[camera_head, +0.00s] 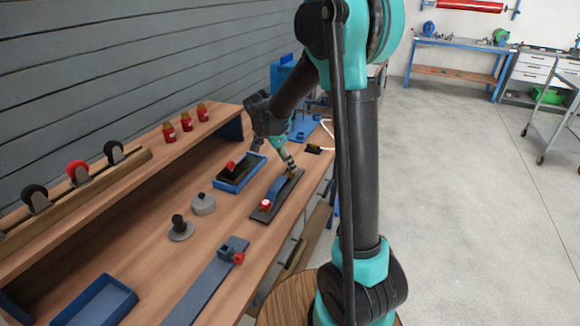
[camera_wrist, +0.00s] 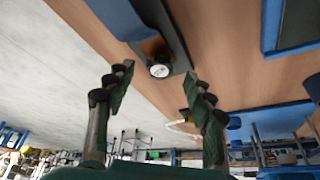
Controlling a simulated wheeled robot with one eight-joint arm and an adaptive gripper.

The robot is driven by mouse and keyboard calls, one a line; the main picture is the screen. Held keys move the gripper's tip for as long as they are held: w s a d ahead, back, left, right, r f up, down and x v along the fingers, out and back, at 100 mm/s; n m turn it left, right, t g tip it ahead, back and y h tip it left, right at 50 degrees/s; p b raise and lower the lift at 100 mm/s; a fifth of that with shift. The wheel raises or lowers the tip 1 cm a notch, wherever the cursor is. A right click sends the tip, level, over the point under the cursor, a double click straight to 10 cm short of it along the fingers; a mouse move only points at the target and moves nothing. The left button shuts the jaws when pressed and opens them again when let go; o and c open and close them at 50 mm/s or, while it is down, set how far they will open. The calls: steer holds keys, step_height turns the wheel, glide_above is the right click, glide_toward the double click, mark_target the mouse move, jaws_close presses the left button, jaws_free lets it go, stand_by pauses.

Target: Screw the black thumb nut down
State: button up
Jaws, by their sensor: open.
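The black thumb nut (camera_wrist: 159,71), dark-rimmed with a pale top, is at one end of a dark plate (camera_wrist: 176,50) in the wrist view. A blue block (camera_wrist: 112,15) stands beside it on that plate. In the head view the plate (camera_head: 262,215) lies on the bench, with the curved blue block (camera_head: 275,187) and a red knob (camera_head: 265,204) at its near end. My gripper (camera_head: 290,168) is over the plate's far end and hides the nut there. In the wrist view its fingers (camera_wrist: 160,84) are apart, one on each side of the nut in the picture; contact is not visible.
A blue tray (camera_head: 258,158) with a red-knobbed black piece is left of the plate. A grey disc (camera_head: 204,208), a black-knobbed disc (camera_head: 181,235), a long bar (camera_head: 205,290) and an empty blue tray (camera_head: 123,299) are nearer. A raised shelf (camera_head: 150,150) runs along the left.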

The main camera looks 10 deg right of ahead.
steer(key=shift+x, duration=1.35)
steer(key=c, duration=1.2)
steer(key=shift+m, duration=0.3)
steer(key=shift+c, duration=0.2)
steer(key=o, duration=1.6)
steer(key=shift+r, duration=0.15)
step_height(320, 180, up, 7)
